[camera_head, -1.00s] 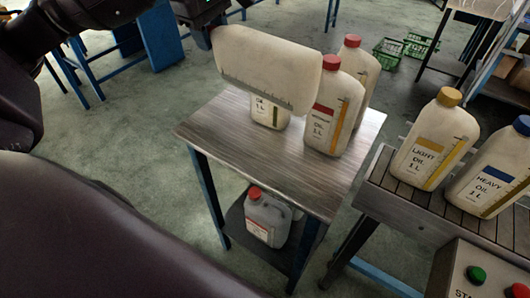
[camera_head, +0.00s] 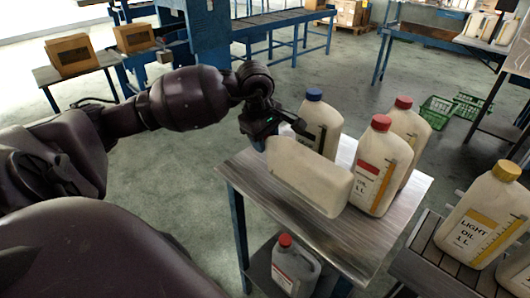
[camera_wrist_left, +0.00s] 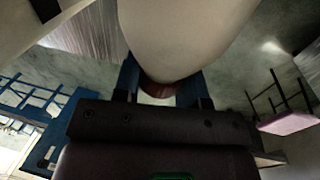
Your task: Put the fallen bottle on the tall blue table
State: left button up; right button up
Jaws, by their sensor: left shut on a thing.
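My left gripper (camera_head: 262,138) is shut on the neck end of a white bottle (camera_head: 310,177). The bottle is tilted well over onto its side, with its base toward the right. I cannot tell whether it touches the tabletop or hangs just above. In the left wrist view, its pale body (camera_wrist_left: 185,35) fills the top, and its red cap (camera_wrist_left: 170,90) is between the fingers (camera_wrist_left: 162,88). The blue-legged table with a metal top (camera_head: 375,243) is beneath it. My right gripper is not in view.
A blue-capped bottle (camera_head: 320,115) stands behind the held one, partly hidden. Two red-capped bottles (camera_head: 383,170) (camera_head: 408,132) stand to its right. A red-capped jug (camera_head: 295,268) is on the lower shelf. A yellow-capped bottle (camera_head: 487,215) stands on the slatted conveyor (camera_head: 440,262). The tabletop's front is clear.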

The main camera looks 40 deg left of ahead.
pick_arm(q)
jog(key=shift+f, duration=2.2)
jog(key=shift+f, duration=0.15)
jog(key=o, duration=0.9)
jog(key=r, duration=0.4)
jog(key=s+r, duration=0.1)
jog(key=r, duration=0.3)
jog(key=s+r, duration=0.1)
jog(key=r, duration=0.3)
jog(key=shift+s, duration=0.1)
